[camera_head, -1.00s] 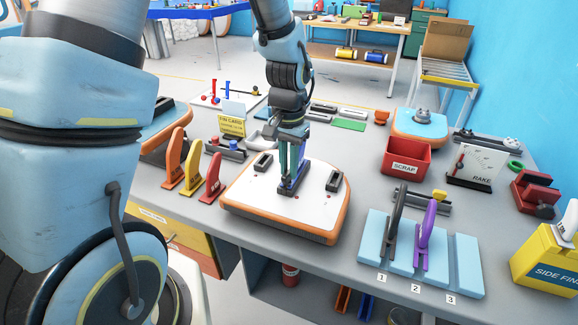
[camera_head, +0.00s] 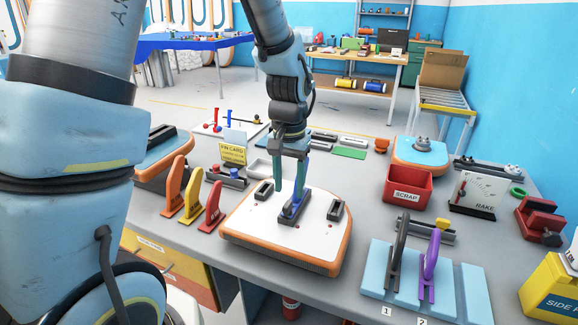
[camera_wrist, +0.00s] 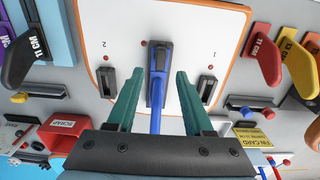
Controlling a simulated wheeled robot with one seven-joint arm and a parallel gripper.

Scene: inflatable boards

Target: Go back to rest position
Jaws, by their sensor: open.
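My gripper (camera_head: 291,178) is above the white board with the orange rim (camera_head: 250,223) on the bench. Its two green fingers are spread apart in the wrist view (camera_wrist: 153,97), with nothing gripped between them. A blue fin (camera_wrist: 157,118) stands in the dark middle slot of the board, in line with the gap between the fingers. In the head view the blue fin (camera_head: 300,195) is partly hidden by the fingers. The two side slots, marked 1 (camera_wrist: 207,88) and 2 (camera_wrist: 107,82), hold no fin.
Orange, yellow and red fins (camera_head: 209,208) stand left of the board. A light blue rack (camera_head: 377,275) with a black and a purple fin is at the right. A red scrap bin (camera_head: 407,183), a rake card (camera_head: 473,193) and a yellow fin card (camera_head: 233,152) stand around.

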